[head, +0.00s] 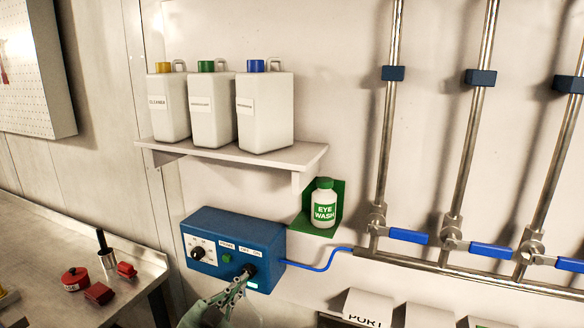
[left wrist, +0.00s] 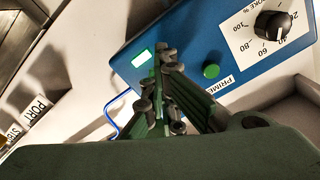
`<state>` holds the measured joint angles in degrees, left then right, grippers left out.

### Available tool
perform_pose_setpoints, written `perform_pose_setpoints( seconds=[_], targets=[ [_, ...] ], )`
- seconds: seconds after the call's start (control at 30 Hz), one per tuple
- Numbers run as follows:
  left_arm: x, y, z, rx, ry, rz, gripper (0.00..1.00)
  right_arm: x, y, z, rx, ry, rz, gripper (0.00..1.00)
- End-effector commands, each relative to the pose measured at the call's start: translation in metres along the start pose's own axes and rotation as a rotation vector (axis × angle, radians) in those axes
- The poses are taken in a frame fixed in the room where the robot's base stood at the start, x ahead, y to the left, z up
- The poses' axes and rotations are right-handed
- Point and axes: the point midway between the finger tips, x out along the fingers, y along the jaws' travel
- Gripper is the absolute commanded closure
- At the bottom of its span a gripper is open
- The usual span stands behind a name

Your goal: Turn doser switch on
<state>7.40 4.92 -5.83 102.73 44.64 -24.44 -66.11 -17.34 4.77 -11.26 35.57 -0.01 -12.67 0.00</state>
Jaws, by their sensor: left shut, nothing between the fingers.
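The blue doser box (head: 265,232) is on the wall below the shelf. Its face carries a black dial (head: 198,253), a green prime button (head: 227,258) and a black switch (head: 249,269) under the off/on labels. My left gripper (head: 243,277) is shut and empty, its tips at or just in front of the switch; I cannot tell whether they touch. In the left wrist view the gripper (left wrist: 165,58) points at the box face (left wrist: 185,30), beside the green button (left wrist: 211,71). There the gripper hides the switch, so its position cannot be read. My right gripper is out of view.
A shelf (head: 230,157) with several white jugs is above the box. An eye wash bottle (head: 324,203) stands on a green bracket to the right. Pipes with blue-handled valves (head: 408,236) are further right. A bench (head: 40,235) with red items is at left.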

Motion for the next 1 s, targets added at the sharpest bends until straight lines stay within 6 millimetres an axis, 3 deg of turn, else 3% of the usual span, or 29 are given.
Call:
perform_pose_setpoints(
  seconds=[1.0],
  targets=[
    [0.002,-0.009,-0.008,0.002,0.009,0.005,1.00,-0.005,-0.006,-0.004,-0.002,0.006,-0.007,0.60]
  ],
)
